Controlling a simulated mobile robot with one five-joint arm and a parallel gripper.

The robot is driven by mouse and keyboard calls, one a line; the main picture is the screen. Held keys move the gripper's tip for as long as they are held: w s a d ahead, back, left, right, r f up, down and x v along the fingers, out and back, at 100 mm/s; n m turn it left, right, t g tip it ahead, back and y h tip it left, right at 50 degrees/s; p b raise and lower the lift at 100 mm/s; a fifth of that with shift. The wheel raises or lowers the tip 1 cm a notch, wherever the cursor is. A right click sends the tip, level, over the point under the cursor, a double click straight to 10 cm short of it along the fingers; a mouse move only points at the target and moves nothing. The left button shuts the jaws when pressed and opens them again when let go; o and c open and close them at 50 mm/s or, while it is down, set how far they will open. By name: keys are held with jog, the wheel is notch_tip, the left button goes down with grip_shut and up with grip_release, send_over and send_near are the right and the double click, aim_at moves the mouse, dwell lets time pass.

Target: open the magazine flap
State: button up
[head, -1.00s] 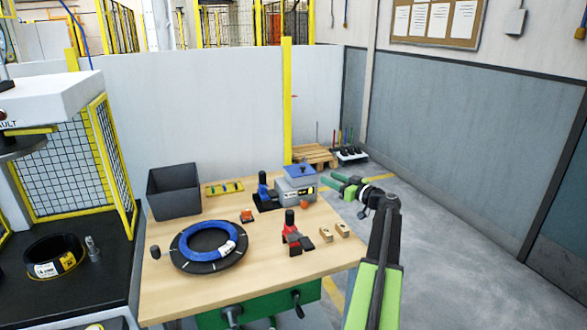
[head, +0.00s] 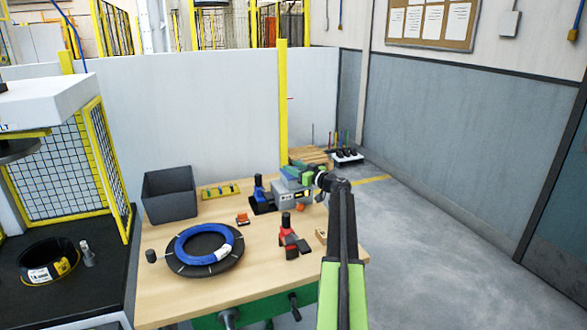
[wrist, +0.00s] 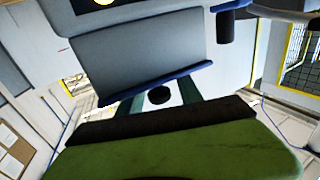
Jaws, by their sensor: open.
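The magazine is a grey box (head: 283,194) at the back right of the wooden table. Its blue flap is mostly hidden behind my gripper in the head view. In the wrist view, the magazine's grey face (wrist: 140,50) fills the upper middle, and the flap (wrist: 165,90) shows as a thin blue strip along its lower edge. My gripper (head: 298,173) is open at the top of the magazine. A green and black finger (wrist: 175,145) spans the bottom of the wrist view, apart from the strip in the picture. I cannot tell whether the gripper touches the flap.
A blue-wrapped coil (head: 205,246) lies on the table. A red and black holder (head: 287,232) stands in front of the magazine, and a blue and black device (head: 259,192) is close at its left. A dark bin (head: 169,195) stands at the back left. The floor to the right is clear.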

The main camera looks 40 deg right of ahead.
jog(key=shift+c, duration=0.2)
grip_shut()
dwell(1.2)
